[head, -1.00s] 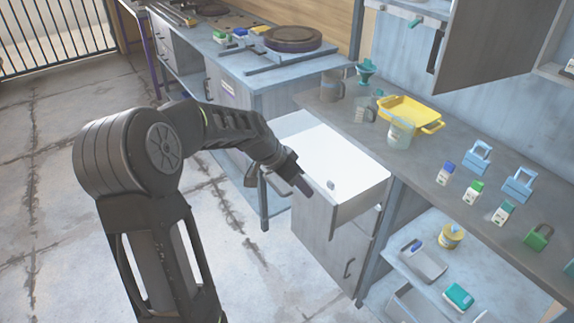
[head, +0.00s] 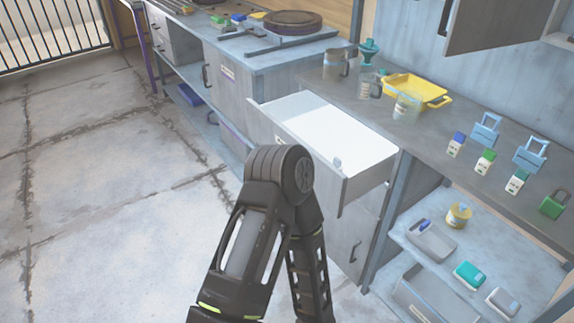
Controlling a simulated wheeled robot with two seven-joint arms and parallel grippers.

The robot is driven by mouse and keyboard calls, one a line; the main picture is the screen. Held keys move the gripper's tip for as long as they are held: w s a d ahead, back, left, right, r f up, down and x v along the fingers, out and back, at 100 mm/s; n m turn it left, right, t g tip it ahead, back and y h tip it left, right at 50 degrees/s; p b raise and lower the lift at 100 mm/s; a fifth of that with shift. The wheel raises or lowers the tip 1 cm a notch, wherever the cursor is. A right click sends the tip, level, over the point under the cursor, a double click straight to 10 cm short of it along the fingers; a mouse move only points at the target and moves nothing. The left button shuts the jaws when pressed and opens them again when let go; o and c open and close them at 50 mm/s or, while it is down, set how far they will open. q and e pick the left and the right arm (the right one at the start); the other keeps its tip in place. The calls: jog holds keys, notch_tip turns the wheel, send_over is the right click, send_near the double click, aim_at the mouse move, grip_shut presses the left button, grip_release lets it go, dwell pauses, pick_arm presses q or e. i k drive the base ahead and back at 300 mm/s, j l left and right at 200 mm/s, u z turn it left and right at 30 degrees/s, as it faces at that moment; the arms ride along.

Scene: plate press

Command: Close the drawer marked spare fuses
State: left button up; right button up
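A grey drawer with a white inside (head: 325,128) stands pulled out of the cabinet under the bench. Its front panel faces the lower left and is partly hidden behind my arm. A small pale label shows on that front, too small to read, so I cannot tell whether it says spare fuses. Neither gripper shows; whether the arm touches the drawer is unclear.
Padlocks, small labelled boxes, a yellow tray (head: 415,88) and clear jugs stand on the bench (head: 460,125) above. An open shelf (head: 480,235) at the right holds several items. A closed cupboard with a black handle (head: 355,252) is below the drawer. Floor at the left is clear.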

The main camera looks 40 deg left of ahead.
aim_at(304, 118)
jog(key=i+l, duration=0.2)
jog(key=i, duration=0.25)
jog(key=u, duration=1.65)
